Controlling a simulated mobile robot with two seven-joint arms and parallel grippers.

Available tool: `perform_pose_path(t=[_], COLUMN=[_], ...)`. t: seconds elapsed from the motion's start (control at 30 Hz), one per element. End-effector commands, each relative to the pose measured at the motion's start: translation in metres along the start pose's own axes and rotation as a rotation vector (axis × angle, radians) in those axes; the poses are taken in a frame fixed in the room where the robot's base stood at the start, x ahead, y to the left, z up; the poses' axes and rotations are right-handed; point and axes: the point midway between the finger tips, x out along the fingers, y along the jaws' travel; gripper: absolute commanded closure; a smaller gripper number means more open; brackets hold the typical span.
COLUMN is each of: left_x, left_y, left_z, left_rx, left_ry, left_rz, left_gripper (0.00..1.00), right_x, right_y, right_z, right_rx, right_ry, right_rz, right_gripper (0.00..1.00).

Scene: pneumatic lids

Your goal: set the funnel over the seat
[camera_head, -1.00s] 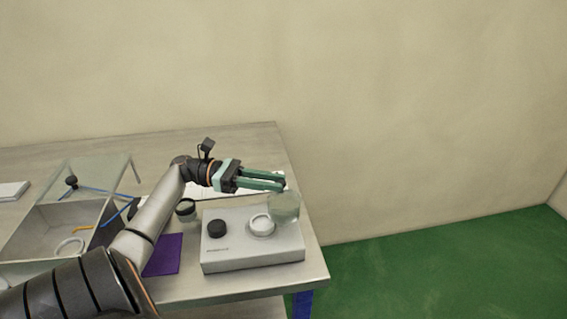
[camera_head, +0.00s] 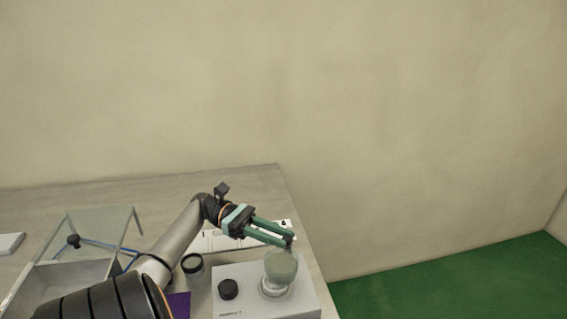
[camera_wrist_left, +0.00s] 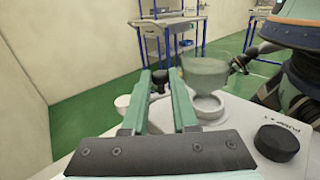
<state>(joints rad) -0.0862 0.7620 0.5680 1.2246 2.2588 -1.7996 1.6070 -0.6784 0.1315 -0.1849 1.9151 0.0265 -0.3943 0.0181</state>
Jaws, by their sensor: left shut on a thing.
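The funnel (camera_head: 281,265) is a translucent, pale green cup. It shows just below the fingertips of my left gripper (camera_head: 289,240). The seat (camera_head: 272,291) is a white ring on top of a pale box. In the left wrist view the funnel (camera_wrist_left: 205,74) appears upright over the seat (camera_wrist_left: 208,103); I cannot tell whether they touch. My left gripper (camera_wrist_left: 160,82) is shut on a small dark knob between its fingertips, beside the funnel's bowl. The join between knob and bowl is not clear. My right gripper is not in view.
The pale box (camera_head: 240,306) also carries a black knob (camera_head: 228,289). A dark-rimmed jar (camera_head: 192,269) stands left of it. A clear-lidded bin (camera_head: 85,235) is farther left. The table's right edge is close to the box.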

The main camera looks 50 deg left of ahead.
Motion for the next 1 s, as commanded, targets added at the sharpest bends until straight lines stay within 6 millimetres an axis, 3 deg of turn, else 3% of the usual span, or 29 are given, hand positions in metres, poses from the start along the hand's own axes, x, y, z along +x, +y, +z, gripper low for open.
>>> perform_pose_path(t=[1.0], left_x=[-0.0020], left_y=[-0.0030], left_z=[-0.0036], left_rx=[-0.009], left_ry=[0.009], left_rz=[-0.093], left_gripper=[1.00], right_x=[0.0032], right_y=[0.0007], right_z=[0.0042], right_rx=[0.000], right_ry=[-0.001], right_rz=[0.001], right_gripper=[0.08])
